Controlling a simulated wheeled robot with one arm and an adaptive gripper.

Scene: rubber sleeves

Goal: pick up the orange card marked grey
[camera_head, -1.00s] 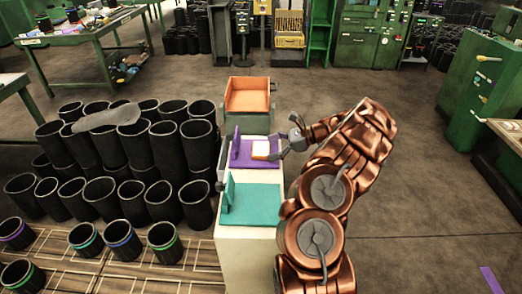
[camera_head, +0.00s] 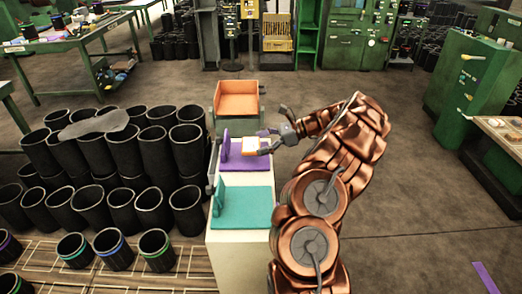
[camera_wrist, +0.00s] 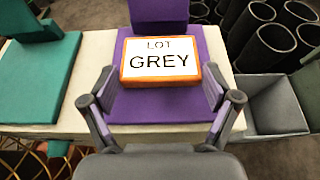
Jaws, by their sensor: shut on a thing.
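The orange card (camera_head: 250,145) has a white face that reads "LOT GREY" in the wrist view (camera_wrist: 160,60). My gripper (camera_head: 264,140) is shut on it, with one finger at each side of the card in the wrist view (camera_wrist: 160,84). The card is over the purple stand (camera_head: 240,164); the wrist view shows purple behind and below it. I cannot tell for sure whether a small gap separates them.
A teal stand (camera_head: 247,207) is in front of the purple one on the pale bench (camera_head: 238,252). Black rubber sleeves (camera_head: 125,155) crowd the left side. The floor at right is mostly open.

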